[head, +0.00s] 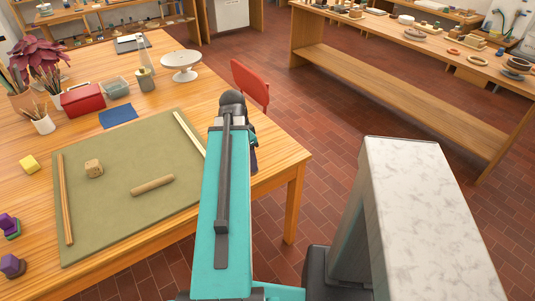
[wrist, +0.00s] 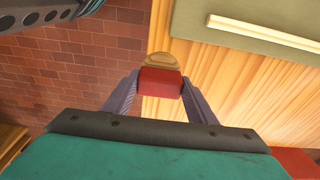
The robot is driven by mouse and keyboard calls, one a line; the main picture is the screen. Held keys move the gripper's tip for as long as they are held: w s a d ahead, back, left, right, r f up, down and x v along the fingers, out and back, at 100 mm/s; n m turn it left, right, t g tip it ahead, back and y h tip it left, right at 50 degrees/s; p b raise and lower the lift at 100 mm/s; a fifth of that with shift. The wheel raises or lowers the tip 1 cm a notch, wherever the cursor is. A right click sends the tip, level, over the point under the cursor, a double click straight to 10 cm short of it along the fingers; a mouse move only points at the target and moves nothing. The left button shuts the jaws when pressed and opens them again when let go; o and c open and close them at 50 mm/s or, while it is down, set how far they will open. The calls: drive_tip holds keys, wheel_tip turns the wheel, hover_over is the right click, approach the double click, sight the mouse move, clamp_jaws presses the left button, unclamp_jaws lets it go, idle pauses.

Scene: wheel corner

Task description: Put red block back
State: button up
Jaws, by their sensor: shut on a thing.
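In the wrist view, my gripper (wrist: 161,84) is shut on the red block (wrist: 160,85), which sits between the two fingers. A rounded tan piece (wrist: 162,61) shows just beyond the block; I cannot tell whether it is joined to it. The block appears near the table's edge, with floor on the left and tabletop on the right.
A red box (head: 83,100), blue cloth (head: 118,116) and white stand (head: 180,62) are behind. A red chair (head: 250,83) stands beyond the table.

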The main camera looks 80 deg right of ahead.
drive_tip(key=shift+d, duration=0.1)
drive_tip(key=shift+s+d+f+p, duration=0.2)
drive_tip(key=shift+s+d+p, duration=0.45)
drive_tip(key=shift+d, duration=1.6)
drive_tip(key=shift+s+d+f+p, duration=0.35)
drive_tip(key=shift+s+d, duration=0.4)
drive_tip(key=shift+d, duration=1.5)
drive_tip(key=shift+s+d+f+p, duration=0.1)
drive_tip(key=shift+s+d+p, duration=0.55)
drive_tip(key=shift+d, duration=1.6)
drive_tip(key=shift+s+d, duration=0.3)
drive_tip(key=shift+d, duration=0.5)
drive_tip(key=shift+f+p, duration=0.95)
drive_tip(key=shift+f, duration=0.7)
drive_tip(key=shift+f, duration=0.2)
drive_tip(key=o, duration=1)
drive_tip(key=shift+c, duration=0.2)
wheel_tip(320, 180, up, 14)
drive_tip(key=w+a+b, duration=0.1)
drive_tip(key=b, duration=0.2)
drive_tip(key=shift+w+a+f+b, duration=0.15)
drive_tip(key=shift+w+a+b, duration=0.05)
drive_tip(key=shift+a+b, duration=0.15)
